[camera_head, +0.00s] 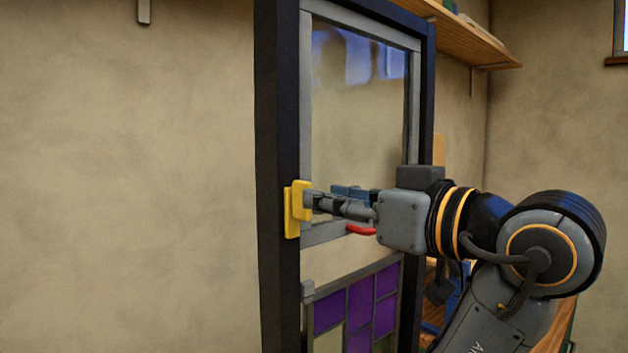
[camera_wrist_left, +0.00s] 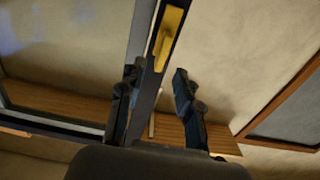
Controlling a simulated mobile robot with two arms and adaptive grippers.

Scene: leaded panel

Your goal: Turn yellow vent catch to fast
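The yellow vent catch (camera_head: 298,209) sits on the dark upright post of the panel frame, at the middle of the head view. It has a flat plate and a raised yellow block. My left gripper (camera_head: 311,203) reaches it from the right, with its fingertips at the block. In the left wrist view, the catch (camera_wrist_left: 170,24) lies just beyond the fingertips of the gripper (camera_wrist_left: 157,76), roughly in line with the gap. The fingers stand apart with nothing seen between them but background. I cannot tell whether they touch the catch. My right gripper is not in view.
The panel's glazed sash (camera_head: 362,90) stands right of the post, with purple panes (camera_head: 345,306) below. A red handle-like piece (camera_head: 360,230) shows under my gripper. A wooden shelf (camera_head: 470,35) is on the back wall. The space left of the post is clear.

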